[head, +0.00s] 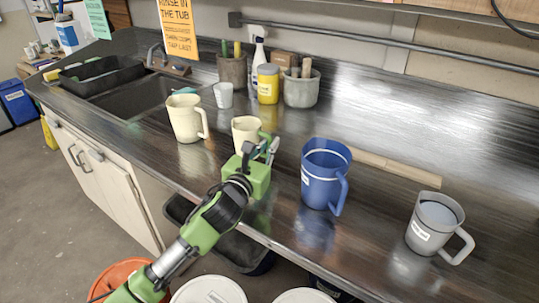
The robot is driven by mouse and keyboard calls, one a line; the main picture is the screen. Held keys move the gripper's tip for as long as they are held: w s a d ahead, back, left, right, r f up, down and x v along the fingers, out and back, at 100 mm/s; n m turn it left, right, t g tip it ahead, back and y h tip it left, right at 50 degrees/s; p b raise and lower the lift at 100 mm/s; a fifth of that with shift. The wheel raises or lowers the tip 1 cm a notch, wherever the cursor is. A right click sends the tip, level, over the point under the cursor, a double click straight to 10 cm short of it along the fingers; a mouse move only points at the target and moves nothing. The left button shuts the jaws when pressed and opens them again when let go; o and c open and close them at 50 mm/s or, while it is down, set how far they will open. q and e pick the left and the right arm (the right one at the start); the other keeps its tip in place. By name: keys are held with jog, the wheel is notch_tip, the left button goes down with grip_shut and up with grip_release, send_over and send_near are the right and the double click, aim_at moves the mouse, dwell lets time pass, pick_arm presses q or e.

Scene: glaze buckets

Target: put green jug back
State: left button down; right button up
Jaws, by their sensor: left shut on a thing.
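The green jug (260,180) is in the middle of the head view, near the counter's front edge. My left gripper (260,153) is shut on it. My wrist and fingers cover part of the jug, so its full outline is hidden. I cannot tell whether the jug touches the counter. A small cream jug (243,128) stands just behind it, partly covered. A blue jug (322,172) stands upright to the right, with a label. My right gripper is out of view.
A larger cream jug (185,118) stands left and a grey jug (432,224) far right. A white cup (223,95), a yellow tub (268,84) and tool pots (300,91) stand behind. The sink (137,97) is left. White and orange (118,276) buckets stand below the edge.

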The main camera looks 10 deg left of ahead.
pick_arm(q)
jog(key=shift+f, duration=1.45)
jog(key=c, duration=2.2)
grip_release()
jog(key=shift+f, duration=0.1)
jog(key=shift+o, duration=0.2)
jog(key=s, duration=0.4)
jog(key=s+a, duration=0.1)
jog(key=s, duration=0.3)
jog(key=s+b, duration=0.1)
jog(key=s, duration=0.3)
jog(key=shift+a, duration=0.35)
